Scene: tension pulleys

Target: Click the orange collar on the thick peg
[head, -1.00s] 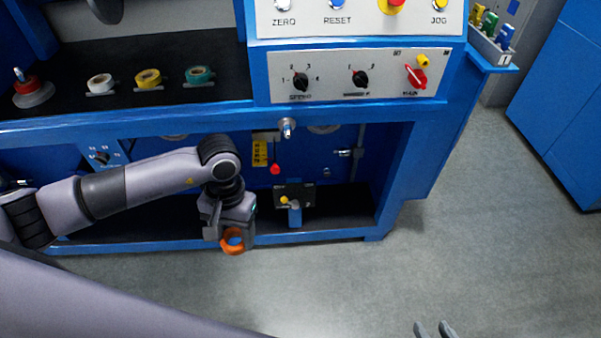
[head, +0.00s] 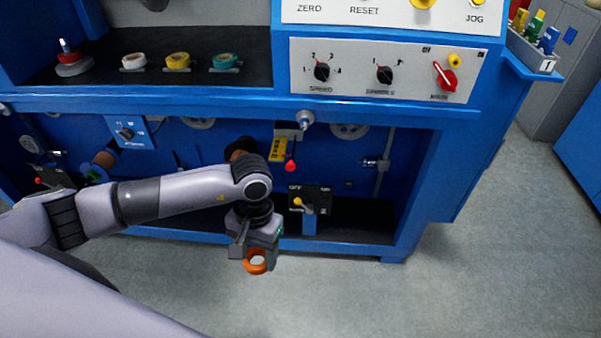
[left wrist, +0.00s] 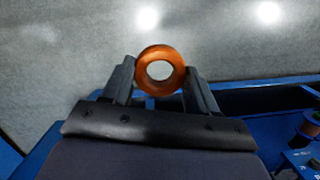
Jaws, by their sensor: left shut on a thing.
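The orange collar (head: 256,270) is a ring with an open hole, held in my left gripper (head: 256,258) in front of the blue machine, over the grey floor. In the left wrist view the collar (left wrist: 160,50) sits between the two dark fingers, its hole facing the camera with floor showing through. A metal peg (head: 305,119) sticks out of the machine's front beam, above and right of the gripper, well apart from the collar. Another metal fitting (head: 372,162) stands by a rod in the lower bay. I cannot tell which is the thick peg. My right gripper is out of view.
A lever panel (head: 310,200) and a red-knobbed pull (head: 291,165) lie close to the gripper's right. The knob panel (head: 352,72) is above. Tape rolls (head: 178,61) sit on the dark shelf. The floor (head: 400,300) in front is clear.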

